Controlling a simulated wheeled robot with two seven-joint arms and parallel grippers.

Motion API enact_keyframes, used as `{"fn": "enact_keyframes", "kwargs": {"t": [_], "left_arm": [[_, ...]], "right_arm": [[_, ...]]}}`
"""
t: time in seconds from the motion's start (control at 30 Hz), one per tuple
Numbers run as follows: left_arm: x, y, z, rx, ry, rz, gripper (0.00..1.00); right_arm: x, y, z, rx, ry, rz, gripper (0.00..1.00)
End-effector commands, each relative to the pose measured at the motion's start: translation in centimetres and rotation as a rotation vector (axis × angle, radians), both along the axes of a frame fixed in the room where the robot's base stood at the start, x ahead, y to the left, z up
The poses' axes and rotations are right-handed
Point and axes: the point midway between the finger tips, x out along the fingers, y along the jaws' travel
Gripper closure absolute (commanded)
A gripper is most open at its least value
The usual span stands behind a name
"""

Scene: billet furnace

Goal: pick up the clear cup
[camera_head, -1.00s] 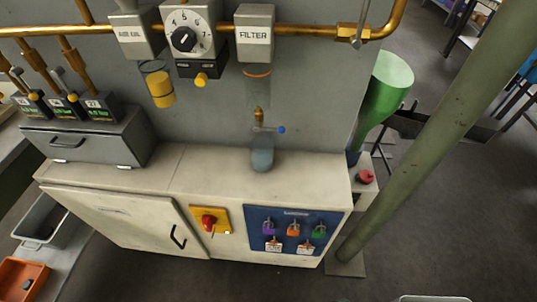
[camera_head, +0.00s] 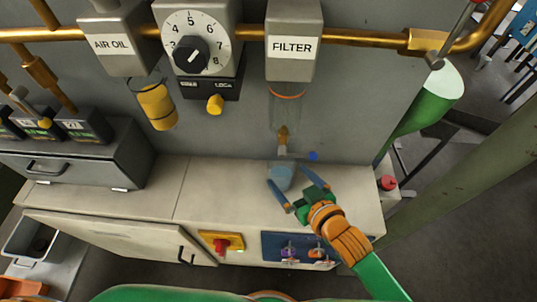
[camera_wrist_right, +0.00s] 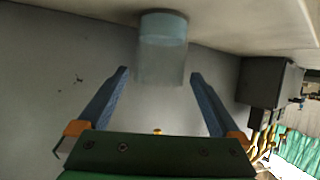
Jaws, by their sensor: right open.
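The clear cup (camera_head: 281,177) stands on the pale cabinet top, below the filter's clear bowl and small brass outlet. It looks pale blue and see-through. My right gripper (camera_head: 287,174) is open at the cup, with one blue finger on each side. In the right wrist view the cup (camera_wrist_right: 163,50) lies between and just beyond the open fingertips (camera_wrist_right: 160,72), with a gap on both sides. Nothing is held. My left gripper is not in view.
The filter unit (camera_head: 292,45) and brass pipe (camera_head: 350,38) hang above the cup. A grey wall panel stands close behind. A grey drawer box (camera_head: 75,165) sits left on the cabinet top (camera_head: 215,190). A green funnel (camera_head: 432,100) is at right.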

Motion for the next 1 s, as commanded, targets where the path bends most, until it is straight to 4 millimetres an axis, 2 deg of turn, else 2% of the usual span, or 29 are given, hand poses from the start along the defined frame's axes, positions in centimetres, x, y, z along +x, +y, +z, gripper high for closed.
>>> {"fn": "enact_keyframes", "kwargs": {"t": [0.4,0.63,0.9,0.93,0.97,1.0], "left_arm": [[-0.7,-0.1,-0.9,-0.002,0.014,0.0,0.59],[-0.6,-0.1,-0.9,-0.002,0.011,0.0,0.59],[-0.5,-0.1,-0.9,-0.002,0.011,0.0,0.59],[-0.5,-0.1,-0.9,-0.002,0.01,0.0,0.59],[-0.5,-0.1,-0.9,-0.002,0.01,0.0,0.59],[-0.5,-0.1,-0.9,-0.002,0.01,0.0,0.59]], "right_arm": [[5.1,2.9,-3.2,0.002,-0.002,0.001,0.0],[5.2,3.0,-3.3,0.002,-0.001,0.002,0.0],[5.2,3.0,-3.2,0.001,-0.002,0.001,0.73],[5.2,3.0,-3.2,0.001,-0.002,0.001,0.76],[5.2,3.0,-3.2,0.001,-0.002,0.001,0.85],[5.2,3.0,-3.2,0.001,-0.002,0.001,0.85]]}}
